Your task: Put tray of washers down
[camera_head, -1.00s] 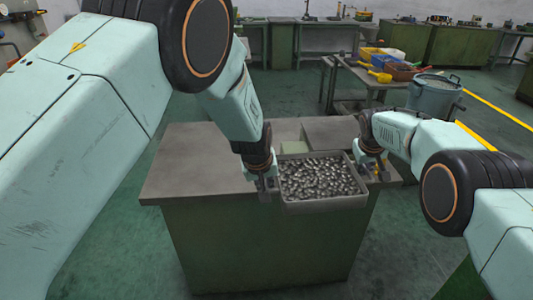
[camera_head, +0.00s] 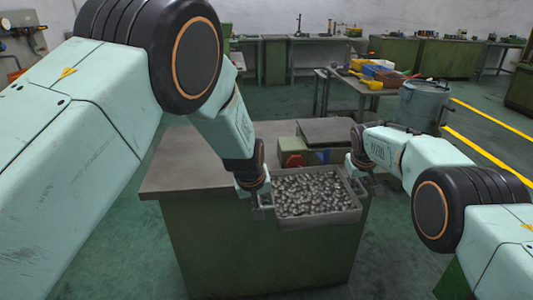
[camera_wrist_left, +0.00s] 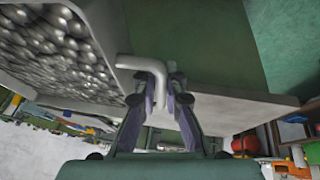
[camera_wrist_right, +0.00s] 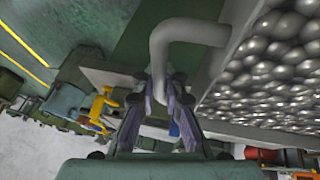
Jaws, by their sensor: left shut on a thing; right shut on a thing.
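The grey tray (camera_head: 318,219) is full of shiny metal washers (camera_head: 310,190). It is level at the front right of the green bench (camera_head: 255,250), in front of its near edge in the picture; I cannot tell whether it touches the bench. My left gripper (camera_head: 263,201) is shut on the bent handle on the tray's left side, and the handle (camera_wrist_left: 150,66) shows between its fingers in the left wrist view. My right gripper (camera_head: 364,180) is shut on the right handle, also seen in the right wrist view (camera_wrist_right: 180,32).
The bench's grey top (camera_head: 195,165) is clear on the left. Behind the tray is a green block with a red part (camera_head: 294,160), beside a raised grey plate (camera_head: 328,131). A blue-grey bin (camera_head: 424,105) and a side table with coloured boxes (camera_head: 378,72) stand back right.

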